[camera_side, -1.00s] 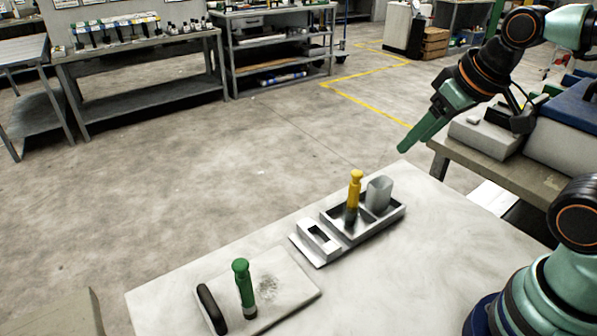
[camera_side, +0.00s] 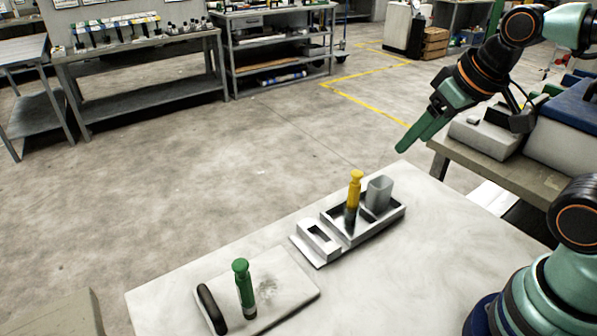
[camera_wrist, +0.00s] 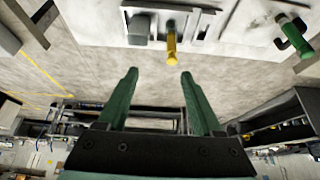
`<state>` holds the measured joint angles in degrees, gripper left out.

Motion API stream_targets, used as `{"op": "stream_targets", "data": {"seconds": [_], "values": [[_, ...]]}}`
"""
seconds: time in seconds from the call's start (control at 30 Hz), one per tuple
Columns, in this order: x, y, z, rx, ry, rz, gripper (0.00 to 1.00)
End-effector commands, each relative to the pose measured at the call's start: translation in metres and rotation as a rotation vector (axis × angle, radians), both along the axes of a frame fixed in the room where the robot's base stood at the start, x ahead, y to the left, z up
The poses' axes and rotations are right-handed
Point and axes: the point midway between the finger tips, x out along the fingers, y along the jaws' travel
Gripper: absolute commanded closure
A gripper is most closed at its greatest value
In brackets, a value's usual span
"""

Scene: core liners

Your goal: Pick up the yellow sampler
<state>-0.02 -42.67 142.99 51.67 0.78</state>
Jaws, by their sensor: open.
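The yellow sampler (camera_side: 355,190) stands upright in a compartment of the grey tray (camera_side: 364,236) on the white table, its dark lower end inside the tray. It also shows in the wrist view (camera_wrist: 171,44), near the top middle. My gripper (camera_side: 402,150) is in the air above and to the right of the sampler in the side view, apart from it. In the wrist view its two green fingers (camera_wrist: 158,74) are spread with nothing between them, and the sampler shows beyond their tips.
A grey cup (camera_side: 379,193) stands in the tray's right compartment, close to the sampler. A green sampler (camera_side: 243,283) stands on a pale board (camera_side: 290,298) beside a dark-handled object (camera_side: 211,309). A slotted grey block (camera_side: 317,240) adjoins the tray. The table's right part is clear.

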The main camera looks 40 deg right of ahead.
Motion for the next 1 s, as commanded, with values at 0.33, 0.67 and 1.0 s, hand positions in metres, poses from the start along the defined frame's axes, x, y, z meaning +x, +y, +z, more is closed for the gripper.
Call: {"op": "stream_targets", "data": {"seconds": [0.33,0.67,1.0], "values": [[0.028,0.008,0.002,0.230,0.146,-0.497,0.33],[0.067,0.021,-0.011,0.416,0.290,-1.216,0.33],[0.097,0.033,-0.034,0.469,0.328,-1.814,0.33]]}}
